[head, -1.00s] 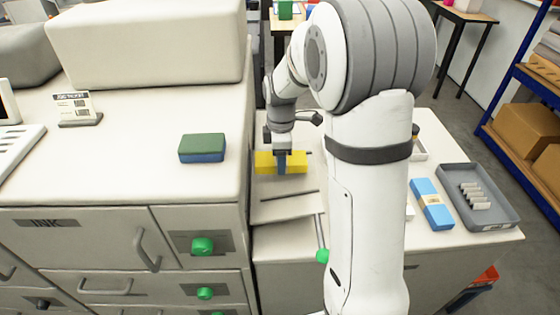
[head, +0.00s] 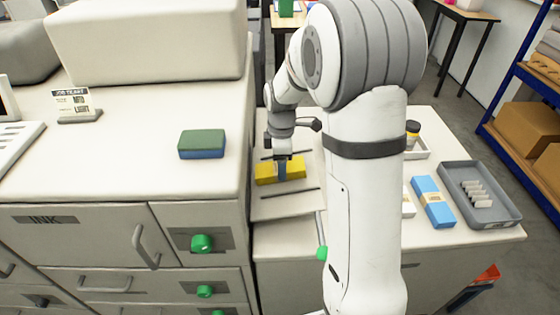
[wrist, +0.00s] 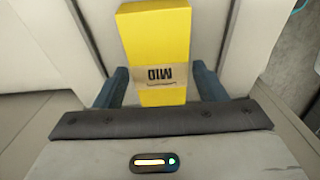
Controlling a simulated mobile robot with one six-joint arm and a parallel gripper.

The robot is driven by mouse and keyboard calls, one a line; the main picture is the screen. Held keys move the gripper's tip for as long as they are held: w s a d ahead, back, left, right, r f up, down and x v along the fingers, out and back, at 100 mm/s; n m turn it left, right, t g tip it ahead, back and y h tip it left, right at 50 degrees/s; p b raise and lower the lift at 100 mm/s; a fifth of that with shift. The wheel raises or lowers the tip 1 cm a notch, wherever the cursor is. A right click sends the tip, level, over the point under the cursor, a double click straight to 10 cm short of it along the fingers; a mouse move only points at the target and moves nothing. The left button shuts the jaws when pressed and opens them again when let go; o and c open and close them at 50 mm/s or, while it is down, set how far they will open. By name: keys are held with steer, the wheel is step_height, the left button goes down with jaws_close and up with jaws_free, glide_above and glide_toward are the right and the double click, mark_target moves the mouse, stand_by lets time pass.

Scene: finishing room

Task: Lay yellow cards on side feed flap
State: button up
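A yellow card pack (head: 265,174) with a tan lettered band shows between my gripper's fingers; it is also in the wrist view (wrist: 158,35). My gripper (head: 282,170) points down over the side feed flap (head: 285,206), a pale plate with dark guide bars beside the big cabinet.
A green-and-blue pack (head: 202,144) lies on the cabinet top, near a job ticket (head: 78,104). Right of my arm are a blue pack (head: 432,203) and a grey tray (head: 506,212) with small pale pieces. Green knobs (head: 201,243) stick out from the cabinet front.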

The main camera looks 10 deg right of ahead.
steer(key=shift+o, duration=1)
step_height(320, 180, up, 12)
steer(key=s+m+t, duration=0.2)
steer(key=s+m, duration=1.3)
steer(key=s, duration=0.7)
steer(key=shift+s+a+f+m+t+p, duration=0.15)
steer(key=shift+s+f+m+t+p, duration=0.15)
steer(key=shift+s+m+p, duration=0.15)
